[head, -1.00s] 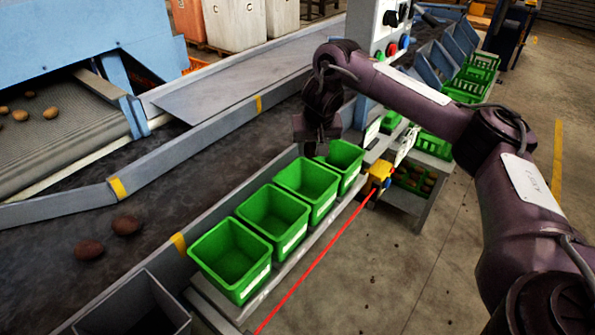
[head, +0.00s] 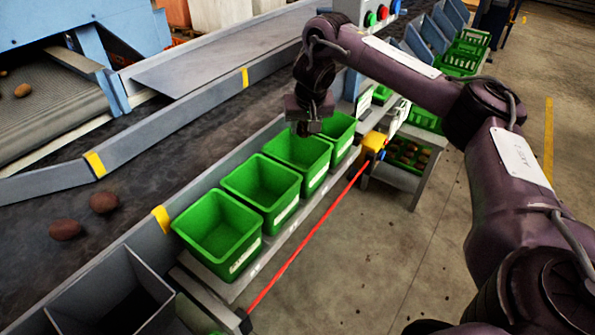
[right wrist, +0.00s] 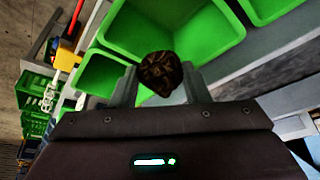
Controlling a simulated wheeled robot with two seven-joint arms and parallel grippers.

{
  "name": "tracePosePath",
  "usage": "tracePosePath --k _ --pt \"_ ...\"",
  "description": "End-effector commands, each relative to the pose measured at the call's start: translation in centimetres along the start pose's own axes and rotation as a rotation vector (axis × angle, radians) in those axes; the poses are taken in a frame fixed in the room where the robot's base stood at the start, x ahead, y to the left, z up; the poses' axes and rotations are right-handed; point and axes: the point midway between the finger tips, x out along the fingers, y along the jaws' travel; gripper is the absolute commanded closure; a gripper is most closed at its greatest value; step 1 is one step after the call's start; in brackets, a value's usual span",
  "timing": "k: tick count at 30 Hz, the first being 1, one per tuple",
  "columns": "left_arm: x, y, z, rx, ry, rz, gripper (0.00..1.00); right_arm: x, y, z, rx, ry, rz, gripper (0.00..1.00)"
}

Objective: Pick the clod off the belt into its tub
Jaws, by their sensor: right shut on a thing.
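My right gripper (head: 310,126) is shut on a dark brown, lumpy clod (right wrist: 160,73). In the right wrist view the clod sits between the two grey fingertips, held above the green tubs. In the head view the gripper hangs over the row of green tubs beside the belt (head: 150,165), and the clod cannot be made out there. The gripper overlaps the back of one tub (head: 297,160), close to the far end tub (head: 338,131). Nearer tubs (head: 262,190) and (head: 217,235) look empty. Which tub is the clod's own I cannot tell. My left gripper is not in view.
Two brown potato-like lumps (head: 85,216) lie on the belt at left. A grey bin (head: 110,298) stands at the near end of the tub row. A red line or cord (head: 310,236) runs along the tub shelf from a yellow box (head: 374,143). Open floor lies at right.

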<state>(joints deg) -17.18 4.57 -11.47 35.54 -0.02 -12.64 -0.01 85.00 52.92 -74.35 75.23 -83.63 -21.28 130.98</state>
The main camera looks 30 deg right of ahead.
Motion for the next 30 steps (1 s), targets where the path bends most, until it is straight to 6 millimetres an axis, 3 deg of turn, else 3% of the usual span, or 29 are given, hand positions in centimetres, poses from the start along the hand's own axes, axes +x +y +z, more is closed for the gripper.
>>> tracePosePath --k 5,6,12,21,30 --pt "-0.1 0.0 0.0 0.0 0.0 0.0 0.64 -0.1 0.0 0.0 0.0 0.0 0.0 0.81" --pt "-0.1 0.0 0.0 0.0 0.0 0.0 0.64 -0.1 0.0 0.0 0.0 0.0 0.0 0.57" --pt "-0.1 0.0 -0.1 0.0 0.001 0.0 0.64 -0.1 0.0 0.0 0.0 0.0 0.0 0.32" --pt "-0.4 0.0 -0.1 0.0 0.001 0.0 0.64 -0.5 0.0 -0.1 0.0 0.0 0.001 0.32" --pt "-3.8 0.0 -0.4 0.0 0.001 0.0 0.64 -5.6 0.1 -0.4 -0.001 0.003 0.0 0.32"
